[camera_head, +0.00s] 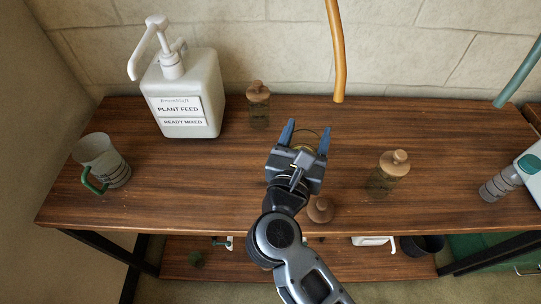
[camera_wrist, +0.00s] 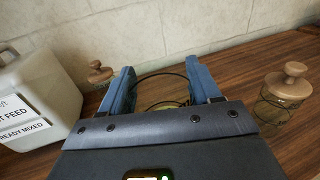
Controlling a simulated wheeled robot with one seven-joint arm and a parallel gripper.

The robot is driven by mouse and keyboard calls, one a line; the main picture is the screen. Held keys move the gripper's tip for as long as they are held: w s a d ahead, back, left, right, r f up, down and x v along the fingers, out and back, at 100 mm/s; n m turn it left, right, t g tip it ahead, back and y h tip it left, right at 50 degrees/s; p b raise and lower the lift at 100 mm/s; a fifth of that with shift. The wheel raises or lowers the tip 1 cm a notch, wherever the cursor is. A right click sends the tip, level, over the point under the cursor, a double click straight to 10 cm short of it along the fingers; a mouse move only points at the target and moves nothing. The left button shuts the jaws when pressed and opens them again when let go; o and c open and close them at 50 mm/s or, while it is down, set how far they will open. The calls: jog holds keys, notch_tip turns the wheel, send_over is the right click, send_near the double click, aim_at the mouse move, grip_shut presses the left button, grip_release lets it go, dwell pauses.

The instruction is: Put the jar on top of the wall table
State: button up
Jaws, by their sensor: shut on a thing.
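My gripper (camera_head: 305,133) is over the middle of the wall table (camera_head: 230,190), its blue fingers pointing toward the back wall. Between the fingers is a mostly hidden jar (camera_wrist: 165,104). Only thin dark wire loops and a yellowish part of it show in the wrist view. My gripper (camera_wrist: 160,88) is shut on it. I cannot tell whether it touches the tabletop. A round wooden lid (camera_head: 320,209) shows beside my wrist near the front edge; whether it belongs to the held jar is unclear.
A glass jar (camera_head: 259,105) stands at the back, another (camera_head: 384,180) to the right. A white plant feed pump bottle (camera_head: 185,100) and a mug (camera_head: 101,163) are at the left. A white bottle (camera_head: 525,172) lies at the right edge. An orange hose (camera_head: 336,50) hangs behind.

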jog(key=shift+w+a+f+p, duration=0.15)
jog(key=shift+a+f+p, duration=0.2)
jog(key=shift+a+f, duration=4.15)
jog(key=shift+d+f, duration=0.1)
jog(key=shift+f, duration=0.25)
jog(key=o, duration=1.5)
jog(key=shift+r, duration=0.1)
